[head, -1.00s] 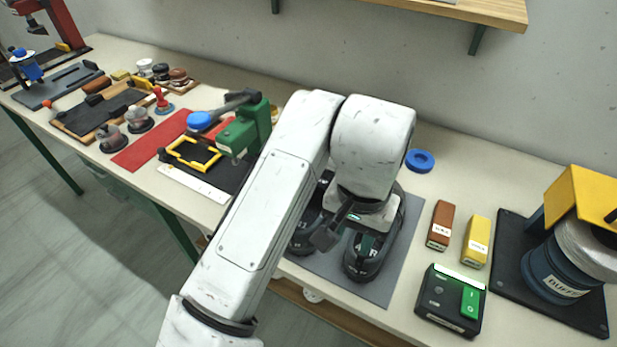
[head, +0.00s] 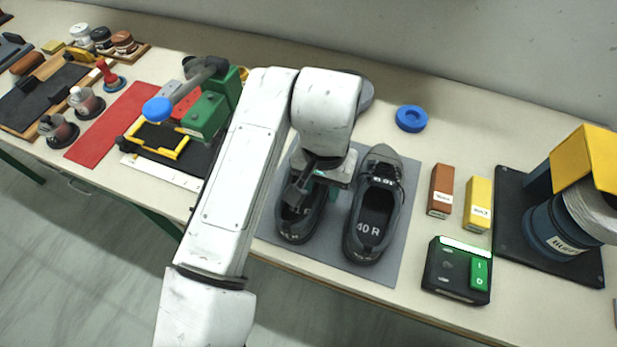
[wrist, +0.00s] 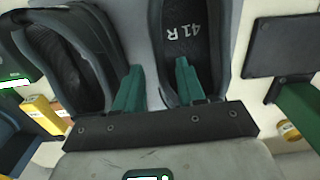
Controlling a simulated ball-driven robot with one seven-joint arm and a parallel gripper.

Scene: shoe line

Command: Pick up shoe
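Two dark grey shoes stand side by side on a grey mat (head: 400,225). The right shoe (head: 373,215), marked 40 R, is uncovered; it is at the left of the wrist view (wrist: 65,55). The left shoe (head: 300,226) is partly hidden under my arm; the wrist view shows its insole marked 41 R (wrist: 190,40). My gripper (wrist: 159,66) is open at this left shoe, its green fingers apart. One finger is over the shoe's opening, the other over the gap between the shoes. Whether the fingers reach below the rim is unclear.
Right of the mat are a brown block (head: 440,190), a yellow block (head: 478,203), a black switch box (head: 456,270) and a buffer machine (head: 565,225). A green press (head: 210,112) stands left of my arm.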

